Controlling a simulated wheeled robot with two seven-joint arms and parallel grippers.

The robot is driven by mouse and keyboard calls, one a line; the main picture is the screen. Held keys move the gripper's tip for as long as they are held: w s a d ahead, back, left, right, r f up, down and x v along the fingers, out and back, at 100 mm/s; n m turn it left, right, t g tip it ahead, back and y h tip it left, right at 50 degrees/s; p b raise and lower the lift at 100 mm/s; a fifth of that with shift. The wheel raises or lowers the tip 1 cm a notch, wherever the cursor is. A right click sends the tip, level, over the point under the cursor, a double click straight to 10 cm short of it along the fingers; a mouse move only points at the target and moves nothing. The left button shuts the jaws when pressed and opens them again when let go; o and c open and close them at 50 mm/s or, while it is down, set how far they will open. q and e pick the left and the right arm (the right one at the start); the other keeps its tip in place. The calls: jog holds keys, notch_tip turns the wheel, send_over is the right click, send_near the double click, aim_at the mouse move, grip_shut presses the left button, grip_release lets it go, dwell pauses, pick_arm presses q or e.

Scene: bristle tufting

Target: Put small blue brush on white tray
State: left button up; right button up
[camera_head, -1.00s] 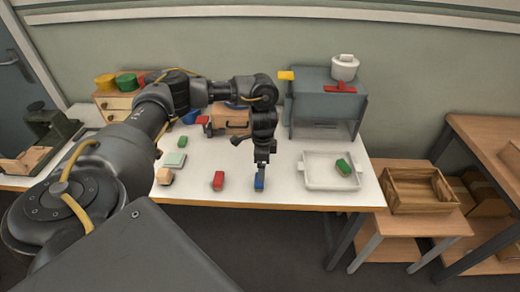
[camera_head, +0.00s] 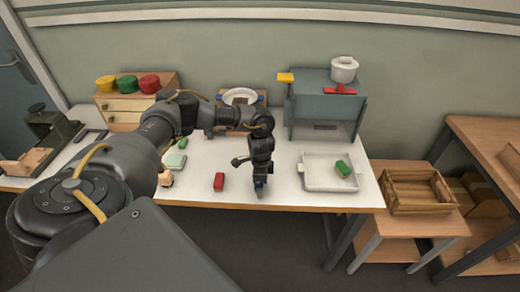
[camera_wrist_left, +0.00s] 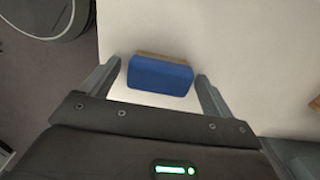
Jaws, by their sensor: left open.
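The small blue brush (camera_wrist_left: 160,76) lies on the white table, with a tan edge showing along its far side in the left wrist view. My left gripper (camera_wrist_left: 157,68) is open, with one finger on each side of the brush and small gaps between. In the head view my left gripper (camera_head: 260,188) points down at the table's front edge and mostly hides the brush. The white tray (camera_head: 318,178) is to the right of it, with a green brush (camera_head: 343,168) inside at its right side. My right gripper is not in view.
A red brush (camera_head: 218,181) lies left of my gripper. A grey machine (camera_head: 325,103) with a white pot (camera_head: 344,68) on it stands behind the tray. A wooden crate (camera_head: 420,190) sits on a lower stand at right. Table between gripper and tray is clear.

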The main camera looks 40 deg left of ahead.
pick_arm(q)
jog(key=c, duration=1.1)
jog(key=shift+r, duration=0.15)
jog(key=shift+r, duration=0.55)
jog(key=shift+c, duration=0.3)
jog(key=s+d+r+n, duration=0.2)
jog(key=s+d+r, duration=0.1)
jog(key=d+r, duration=0.5)
jog(key=s+d+r+n, duration=0.2)
jog(key=d+r, duration=0.6)
jog(key=r, duration=0.4)
jog(key=shift+s+d+n, duration=0.35)
jog(key=shift+s+n, duration=0.05)
jog(key=shift+s, duration=0.4)
